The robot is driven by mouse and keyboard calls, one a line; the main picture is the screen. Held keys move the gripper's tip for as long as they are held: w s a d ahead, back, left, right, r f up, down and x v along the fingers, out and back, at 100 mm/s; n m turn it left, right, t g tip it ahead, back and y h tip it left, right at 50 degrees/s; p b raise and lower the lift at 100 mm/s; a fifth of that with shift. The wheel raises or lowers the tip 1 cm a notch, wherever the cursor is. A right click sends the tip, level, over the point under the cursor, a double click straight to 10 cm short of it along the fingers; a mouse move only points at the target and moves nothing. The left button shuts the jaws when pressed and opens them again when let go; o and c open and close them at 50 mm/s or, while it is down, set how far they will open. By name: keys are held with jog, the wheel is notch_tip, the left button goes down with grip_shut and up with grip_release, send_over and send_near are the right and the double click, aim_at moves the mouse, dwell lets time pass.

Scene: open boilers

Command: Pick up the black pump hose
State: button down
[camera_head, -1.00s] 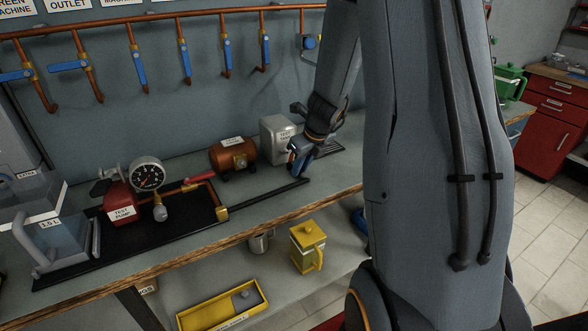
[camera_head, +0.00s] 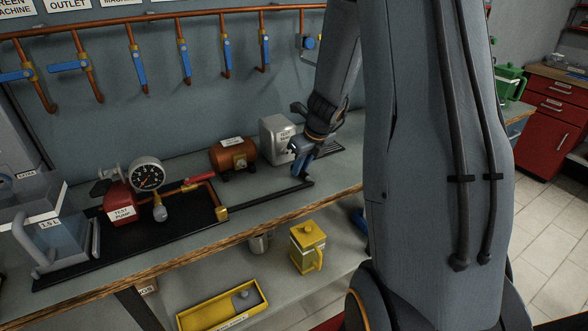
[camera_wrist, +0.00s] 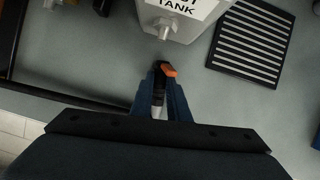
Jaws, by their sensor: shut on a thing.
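The black pump hose (camera_head: 268,196) runs along the bench from a brass fitting beside the red test pump (camera_head: 120,208) to below my gripper (camera_head: 299,166). In the wrist view, a dark tube (camera_wrist: 40,92) crosses at the left toward the gripper. My gripper (camera_wrist: 161,72) points down over the bench, its fingers closed around a narrow dark piece with a pale lower part, which I take as the hose end. An orange bit shows at the right fingertip. The exact grip is partly hidden by the fingers.
The grey test tank (camera_head: 277,138) stands just behind my gripper, with a spout facing it (camera_wrist: 165,30). A black slatted mat (camera_wrist: 250,45) lies right of the tank. A copper-coloured motor-like cylinder (camera_head: 233,154) stands left. The bench's wooden front edge (camera_head: 270,215) is close by.

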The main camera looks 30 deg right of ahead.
jog(key=shift+s+a+f, duration=0.1)
jog(key=shift+a, duration=0.05)
notch_tip(320, 180, up, 18)
dwell(0.7)
dwell(0.5)
